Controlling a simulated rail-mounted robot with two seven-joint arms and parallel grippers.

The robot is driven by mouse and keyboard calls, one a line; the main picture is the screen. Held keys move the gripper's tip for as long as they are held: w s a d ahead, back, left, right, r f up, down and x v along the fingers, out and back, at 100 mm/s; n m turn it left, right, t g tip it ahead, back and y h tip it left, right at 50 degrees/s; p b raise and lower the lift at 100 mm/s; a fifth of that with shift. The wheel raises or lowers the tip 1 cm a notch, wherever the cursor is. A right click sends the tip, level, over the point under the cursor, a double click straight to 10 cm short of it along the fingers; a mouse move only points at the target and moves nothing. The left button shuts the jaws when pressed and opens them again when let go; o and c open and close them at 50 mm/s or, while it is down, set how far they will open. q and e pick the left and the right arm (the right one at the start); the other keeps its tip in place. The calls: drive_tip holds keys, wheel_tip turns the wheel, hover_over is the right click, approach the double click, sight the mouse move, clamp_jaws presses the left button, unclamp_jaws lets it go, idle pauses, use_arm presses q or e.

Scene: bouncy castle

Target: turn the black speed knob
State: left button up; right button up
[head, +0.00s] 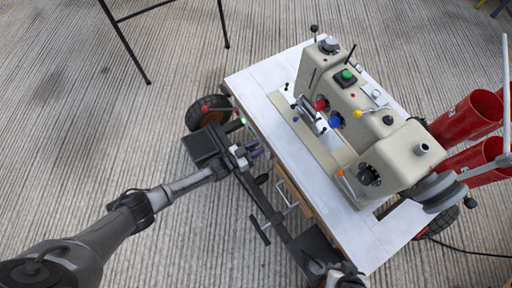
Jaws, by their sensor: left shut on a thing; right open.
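A beige machine (345,110) stands on a white-topped cart. A black dial knob (369,175) is on its side facing me, near the lower right end. Other dark knobs sit on its top, including a grey-black one (329,45) and a small one (423,147). My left gripper (256,149) is beside the cart's left edge, well apart from the dial knob. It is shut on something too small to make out. My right gripper (346,278) shows only partly at the bottom edge, by the cart's near corner, and is open.
The white cart top (262,84) has bare room along its left side. A black box (205,145) and a wheel (208,111) are beside my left gripper. Red cylinders (467,114) stand to the right.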

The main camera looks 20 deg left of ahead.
use_arm(q)
drive_tip(key=c, duration=0.3)
drive_tip(key=shift+c, duration=0.2)
drive_tip(key=m, duration=0.4)
drive_tip(key=s+d+m+p, duration=0.1)
drive_tip(key=m, duration=0.1)
drive_tip(key=shift+d+f, duration=0.1)
drive_tip(key=shift+f, duration=0.15)
idle(0.5)
drive_tip(key=o, duration=0.9)
